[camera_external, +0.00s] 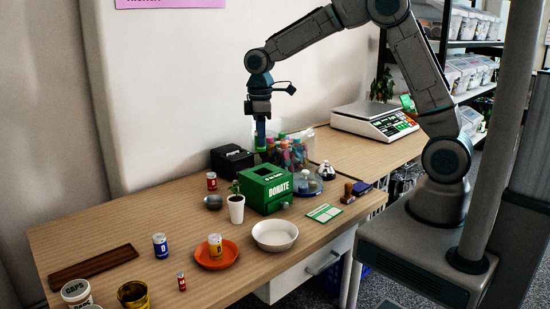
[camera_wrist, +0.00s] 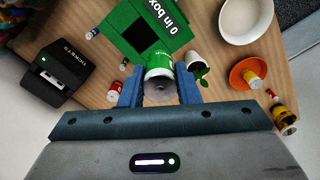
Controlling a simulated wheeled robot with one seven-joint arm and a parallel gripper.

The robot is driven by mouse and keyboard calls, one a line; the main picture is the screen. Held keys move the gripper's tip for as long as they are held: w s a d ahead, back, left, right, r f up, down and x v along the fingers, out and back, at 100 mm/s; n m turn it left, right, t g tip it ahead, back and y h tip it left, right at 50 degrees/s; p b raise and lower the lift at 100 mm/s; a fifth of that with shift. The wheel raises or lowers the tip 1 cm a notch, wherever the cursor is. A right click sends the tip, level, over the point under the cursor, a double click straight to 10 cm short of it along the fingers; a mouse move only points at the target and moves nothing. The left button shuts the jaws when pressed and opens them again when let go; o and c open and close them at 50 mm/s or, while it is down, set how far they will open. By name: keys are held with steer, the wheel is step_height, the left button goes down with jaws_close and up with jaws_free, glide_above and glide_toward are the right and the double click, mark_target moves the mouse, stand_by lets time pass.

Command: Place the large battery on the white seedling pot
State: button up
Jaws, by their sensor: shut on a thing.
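My gripper (camera_wrist: 158,92) is shut on a large green and white cylinder with a round metallic end, seemingly the large battery (camera_wrist: 159,62). In the external view my gripper (camera_external: 260,135) points down, held above the table behind the green donate box; the held cylinder is hard to make out there. The white seedling pot (camera_external: 236,209) stands upright on the table just left of the donate box, with a small green seedling in it. In the wrist view the pot (camera_wrist: 194,58) shows right of the held cylinder, apart from it, its leaves toward the gripper.
The green donate box (camera_external: 266,190) with a slotted top stands beside the pot. A white bowl (camera_external: 275,235), an orange plate (camera_external: 216,255) and a blue can (camera_external: 160,245) stand in front.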

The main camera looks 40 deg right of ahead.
steer(key=shift+s+d+r, duration=0.1)
steer(key=shift+s+d, duration=0.15)
steer(key=shift+s, duration=0.5)
steer(key=p, duration=0.2)
glide_above(236, 198)
step_height(236, 198, down, 7)
steer(key=shift+r, duration=0.1)
steer(key=shift+s+f, duration=0.1)
steer(key=shift+f, duration=2)
steer(key=shift+f, duration=0.1)
steer(key=shift+f, duration=0.15)
steer(key=o, duration=1.1)
steer(key=shift+c, duration=0.2)
